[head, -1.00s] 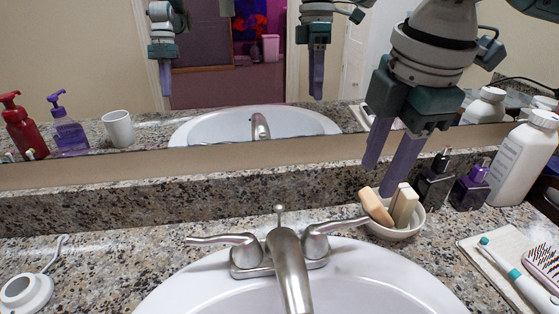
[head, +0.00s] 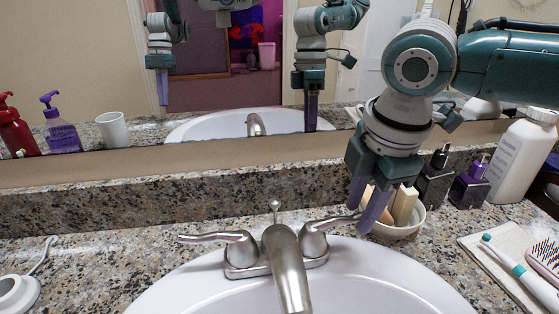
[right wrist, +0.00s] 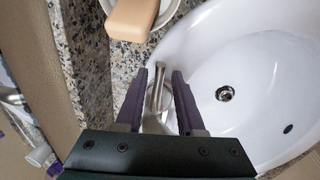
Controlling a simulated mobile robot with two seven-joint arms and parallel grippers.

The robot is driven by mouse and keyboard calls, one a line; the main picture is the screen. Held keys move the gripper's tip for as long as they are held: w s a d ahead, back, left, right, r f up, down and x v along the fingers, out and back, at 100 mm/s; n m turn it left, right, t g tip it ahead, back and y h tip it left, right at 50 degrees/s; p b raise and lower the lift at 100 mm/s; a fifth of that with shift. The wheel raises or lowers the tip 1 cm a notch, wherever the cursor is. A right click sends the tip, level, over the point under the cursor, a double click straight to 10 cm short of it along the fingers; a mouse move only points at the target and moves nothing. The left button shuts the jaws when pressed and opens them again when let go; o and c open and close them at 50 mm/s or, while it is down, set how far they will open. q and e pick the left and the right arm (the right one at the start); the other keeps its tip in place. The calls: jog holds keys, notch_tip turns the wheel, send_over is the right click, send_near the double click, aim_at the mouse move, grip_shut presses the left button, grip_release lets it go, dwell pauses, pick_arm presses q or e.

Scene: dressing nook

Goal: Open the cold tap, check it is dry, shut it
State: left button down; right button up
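The silver tap (head: 286,262) stands at the back of the white sink (head: 215,280), with a left lever (head: 222,238) and a right lever (head: 318,232). No hot or cold marks show. My right gripper (head: 361,209) is low at the outer end of the right lever. In the right wrist view its purple fingers (right wrist: 160,76) are apart, with the lever (right wrist: 156,92) between them. I cannot tell whether they touch it. No water shows in the sink around the drain (right wrist: 224,93). My left gripper shows only as a reflection in the mirror.
A white bowl (head: 399,232) with soap bars (head: 404,203) sits close beside the right fingers. Dark bottles (head: 434,184) and a white bottle (head: 521,160) stand to the right. A toothbrush (head: 522,273) lies on a cloth. The mirror (head: 235,145) rises behind.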

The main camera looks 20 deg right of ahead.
grip_shut()
dwell(1.1)
